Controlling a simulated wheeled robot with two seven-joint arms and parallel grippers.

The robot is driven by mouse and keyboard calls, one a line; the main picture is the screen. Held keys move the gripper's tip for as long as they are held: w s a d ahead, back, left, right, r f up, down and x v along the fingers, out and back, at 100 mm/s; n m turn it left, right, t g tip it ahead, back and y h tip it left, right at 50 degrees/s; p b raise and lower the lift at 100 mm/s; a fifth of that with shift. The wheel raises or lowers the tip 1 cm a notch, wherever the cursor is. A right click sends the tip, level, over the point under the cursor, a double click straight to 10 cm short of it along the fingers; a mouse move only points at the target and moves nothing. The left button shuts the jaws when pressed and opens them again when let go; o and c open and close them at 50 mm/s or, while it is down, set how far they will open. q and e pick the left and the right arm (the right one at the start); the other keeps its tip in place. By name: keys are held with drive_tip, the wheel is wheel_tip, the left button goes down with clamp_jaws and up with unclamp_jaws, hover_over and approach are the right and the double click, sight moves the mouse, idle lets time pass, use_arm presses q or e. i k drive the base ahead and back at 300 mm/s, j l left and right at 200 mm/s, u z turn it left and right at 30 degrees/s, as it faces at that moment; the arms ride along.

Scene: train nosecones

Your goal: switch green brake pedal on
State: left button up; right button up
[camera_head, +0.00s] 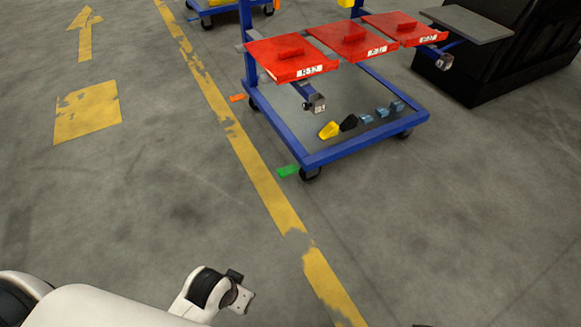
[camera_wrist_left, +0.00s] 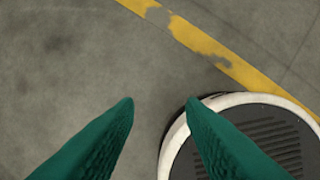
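The green brake pedal (camera_head: 288,171) sticks out to the left at floor level from the near left corner of the blue cart (camera_head: 352,150), beside a caster wheel. From the head view I cannot tell its exact tilt. My left gripper (camera_wrist_left: 160,101) shows in the left wrist view as two green fingers, apart and empty above the floor. In the head view my left arm comes in at the bottom left, well short of the cart; its fingers cannot be made out there. My right gripper is not in view.
An orange pedal (camera_head: 237,98) sticks out at the cart's far left corner. Red trays (camera_head: 290,68) sit on top of the cart. Yellow and dark small parts (camera_head: 329,130) lie on its lower shelf. A black bin (camera_head: 500,60) stands at right. The floor between my arm and the cart is clear.

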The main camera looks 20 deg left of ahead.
sight(283, 172)
drive_tip(key=i+j+z, duration=0.1)
drive_tip(key=i+j, duration=0.55)
drive_tip(key=i+j+z, duration=0.15)
drive_tip(key=i+j, duration=0.45)
drive_tip(key=j, duration=0.1)
